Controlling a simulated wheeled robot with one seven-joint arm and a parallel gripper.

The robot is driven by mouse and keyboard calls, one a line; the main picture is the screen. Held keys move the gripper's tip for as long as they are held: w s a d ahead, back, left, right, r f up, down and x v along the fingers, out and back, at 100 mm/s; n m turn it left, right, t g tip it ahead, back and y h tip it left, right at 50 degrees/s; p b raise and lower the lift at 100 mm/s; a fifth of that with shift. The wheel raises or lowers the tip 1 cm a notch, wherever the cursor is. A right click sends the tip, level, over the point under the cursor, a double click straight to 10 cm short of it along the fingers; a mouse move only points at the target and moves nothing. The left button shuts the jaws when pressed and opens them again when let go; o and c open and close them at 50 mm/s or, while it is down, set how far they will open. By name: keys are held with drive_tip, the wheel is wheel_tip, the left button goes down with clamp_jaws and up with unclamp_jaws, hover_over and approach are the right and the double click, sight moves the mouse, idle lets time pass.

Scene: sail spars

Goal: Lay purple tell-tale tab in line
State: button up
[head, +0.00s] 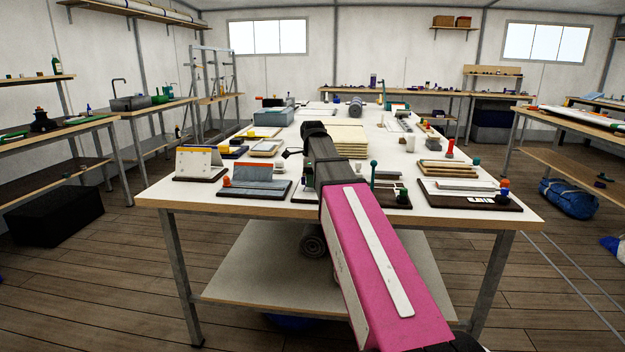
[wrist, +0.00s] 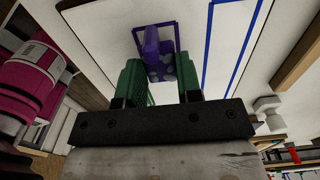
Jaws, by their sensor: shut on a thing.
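In the wrist view, the purple tell-tale tab (wrist: 158,48) is between the green fingers of my gripper (wrist: 160,72), which is shut on it. The tab is over a white board (wrist: 188,30) with dark blue outlines, and a small blue outline shows around it. I cannot tell whether the tab touches the board. In the head view, my arm hides the gripper and the tab.
On the white worktable (head: 240,192), a tray with a grey panel (head: 260,176) stands left of my arm. A dark tray with white strips (head: 465,194) lies to the right. A stack of pale boards (head: 350,140) is behind. Plank floor surrounds the table.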

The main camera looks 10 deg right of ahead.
drive_tip(key=shift+f, duration=0.8)
drive_tip(key=o, duration=0.9)
drive_tip(key=shift+c, duration=0.8)
drive_tip(key=shift+r, duration=0.1)
drive_tip(key=shift+r, duration=3.4)
